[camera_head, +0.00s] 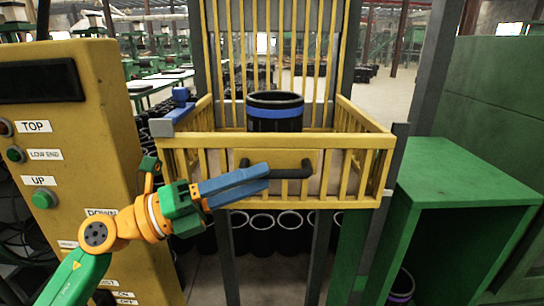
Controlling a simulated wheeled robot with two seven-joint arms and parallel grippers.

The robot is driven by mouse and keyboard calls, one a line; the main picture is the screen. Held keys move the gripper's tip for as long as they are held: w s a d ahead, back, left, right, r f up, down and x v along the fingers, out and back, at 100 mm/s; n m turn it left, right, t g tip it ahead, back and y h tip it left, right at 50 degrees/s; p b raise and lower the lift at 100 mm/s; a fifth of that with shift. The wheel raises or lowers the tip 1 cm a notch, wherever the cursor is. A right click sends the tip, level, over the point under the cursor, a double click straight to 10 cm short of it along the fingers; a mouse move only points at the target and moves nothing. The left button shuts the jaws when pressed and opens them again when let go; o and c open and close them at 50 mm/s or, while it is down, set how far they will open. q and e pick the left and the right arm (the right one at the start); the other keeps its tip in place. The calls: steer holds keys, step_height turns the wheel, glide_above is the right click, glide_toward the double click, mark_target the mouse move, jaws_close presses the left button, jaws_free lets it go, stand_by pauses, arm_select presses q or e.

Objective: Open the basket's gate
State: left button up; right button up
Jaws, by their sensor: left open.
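The yellow barred basket (384,136) stands in the middle of the camera_head view. Its front gate (214,143) is upright and looks closed, with a solid yellow plate and a dark bar handle (295,173). My left gripper (266,178) reaches in from the lower left, its long grey-blue fingers pointing right. The fingertips overlap the left end of the handle in the picture and partly hide it; I cannot tell whether they touch it. The jaws are open, with nothing seen held. My right gripper is out of view.
A black sleeve with a blue band (275,112) stands in the basket. A yellow control panel (70,130) is at left, a green open-fronted box (460,185) at right. Several dark sleeves (262,222) stand below the basket. A blue-grey part (181,98) sits at its left corner.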

mark_target(274, 174)
arm_select(q)
steer(key=x, duration=0.1)
steer(key=p+x, duration=0.1)
steer(key=x, duration=0.2)
steer(key=shift+s+d+r, duration=0.15)
steer(key=shift+s+r, duration=0.05)
steer(key=shift+s, duration=0.1)
steer(key=shift+w+f, duration=0.2)
steer(key=shift+w, duration=0.15)
steer(key=shift+a, duration=0.2)
steer(key=shift+c, duration=0.9)
jaws_close()
